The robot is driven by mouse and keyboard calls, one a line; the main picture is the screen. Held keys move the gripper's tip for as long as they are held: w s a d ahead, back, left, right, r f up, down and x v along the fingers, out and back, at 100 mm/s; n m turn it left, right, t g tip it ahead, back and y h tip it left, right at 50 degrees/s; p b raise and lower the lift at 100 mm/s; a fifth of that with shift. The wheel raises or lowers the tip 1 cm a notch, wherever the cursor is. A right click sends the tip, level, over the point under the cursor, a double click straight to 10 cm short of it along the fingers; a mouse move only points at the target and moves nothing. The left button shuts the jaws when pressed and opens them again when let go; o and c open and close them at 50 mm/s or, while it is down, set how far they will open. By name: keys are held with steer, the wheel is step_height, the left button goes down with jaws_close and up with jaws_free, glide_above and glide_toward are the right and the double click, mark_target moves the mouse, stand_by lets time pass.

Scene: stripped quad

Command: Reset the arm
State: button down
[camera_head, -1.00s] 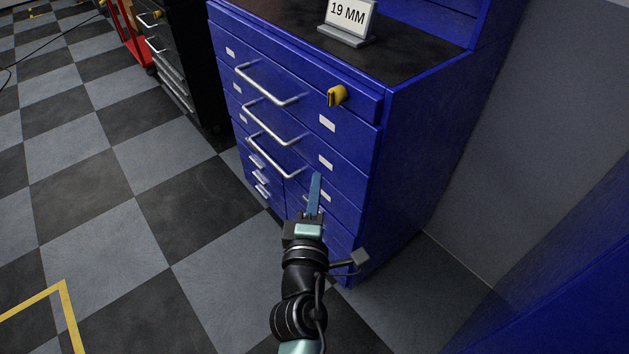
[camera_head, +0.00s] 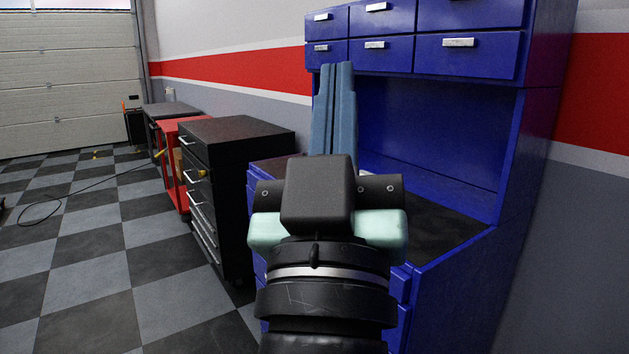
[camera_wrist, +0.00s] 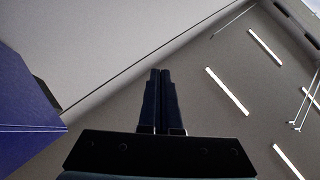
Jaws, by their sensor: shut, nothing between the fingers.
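My gripper (camera_head: 338,68) is raised in the middle of the head view, its blue fingers pointing up. The fingers lie together with nothing between them. It stands in front of the blue workbench cabinet (camera_head: 460,275) and hides part of its worktop and drawers. In the wrist view my gripper (camera_wrist: 160,72) is also shut and points towards the grey ceiling (camera_wrist: 215,75) with its white light strips. No object is held.
The blue cabinet's upper drawers (camera_head: 470,58) hang at the upper right. A black drawer cabinet (camera_head: 240,160) stands left of it, with a red cart (camera_head: 178,180) behind. A cable (camera_head: 95,184) lies on the checkered floor. Open floor (camera_head: 90,260) fills the left.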

steer(key=s+a+r+t+y, duration=0.2)
steer(key=s+r, duration=0.4)
step_height(320, 180, up, 22)
steer(key=p, duration=2.3)
steer(key=shift+w+d+m, duration=0.15)
steer(key=shift+w+m, duration=0.15)
steer(key=shift+m, duration=0.1)
steer(key=shift+f, duration=0.1)
